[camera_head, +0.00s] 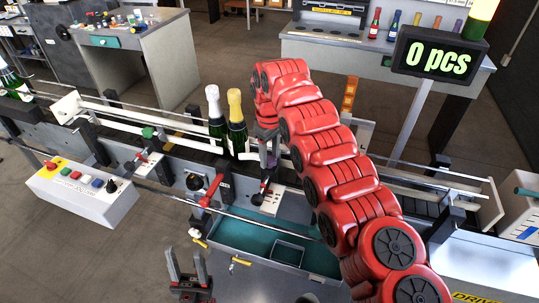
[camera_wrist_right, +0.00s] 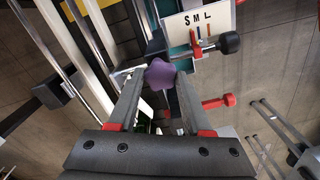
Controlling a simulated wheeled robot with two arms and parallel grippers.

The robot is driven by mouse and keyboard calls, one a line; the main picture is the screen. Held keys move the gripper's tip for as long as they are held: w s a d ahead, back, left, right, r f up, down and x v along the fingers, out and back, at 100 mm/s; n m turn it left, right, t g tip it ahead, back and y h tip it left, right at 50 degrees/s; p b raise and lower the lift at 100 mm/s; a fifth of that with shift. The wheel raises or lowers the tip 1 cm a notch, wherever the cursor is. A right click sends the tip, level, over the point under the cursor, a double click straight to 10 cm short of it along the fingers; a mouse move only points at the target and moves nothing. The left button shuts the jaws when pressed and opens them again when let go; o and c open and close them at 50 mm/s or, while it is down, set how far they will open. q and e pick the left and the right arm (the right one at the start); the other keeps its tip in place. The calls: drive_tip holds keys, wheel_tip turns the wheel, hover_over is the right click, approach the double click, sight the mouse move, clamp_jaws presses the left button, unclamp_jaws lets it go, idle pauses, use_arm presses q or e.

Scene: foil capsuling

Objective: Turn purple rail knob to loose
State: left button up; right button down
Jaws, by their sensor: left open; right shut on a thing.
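The purple rail knob (camera_wrist_right: 160,73) is a lobed knob at the upper middle of the right wrist view. My right gripper (camera_wrist_right: 161,82) is shut on it, one finger on each side. In the head view my right gripper (camera_head: 267,142) is at the conveyor rail, right of two bottles, and a small part of the purple knob (camera_head: 271,160) shows below it. My red right arm hides the rail behind it. How far the knob is turned cannot be told. My left gripper (camera_head: 187,262) is open and empty at the bottom, in front of the conveyor.
A gold-topped bottle (camera_head: 236,122) and a white-topped bottle (camera_head: 215,118) stand close to my right gripper. A plate marked S M L (camera_wrist_right: 205,28) is beside the knob. A red lever (camera_head: 210,192), a teal tray (camera_head: 230,235) and a button box (camera_head: 85,190) line the front.

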sight(269, 159)
drive_tip(key=shift+c, duration=1.6)
unclamp_jaws()
drive_tip(key=shift+r, duration=0.65)
wheel_tip(269, 159, up, 3)
drive_tip(key=shift+f+p, duration=0.1)
drive_tip(key=shift+p, duration=0.55)
wheel_tip(269, 159, up, 13)
drive_tip(key=p, duration=1.3)
drive_tip(key=shift+r, duration=0.2)
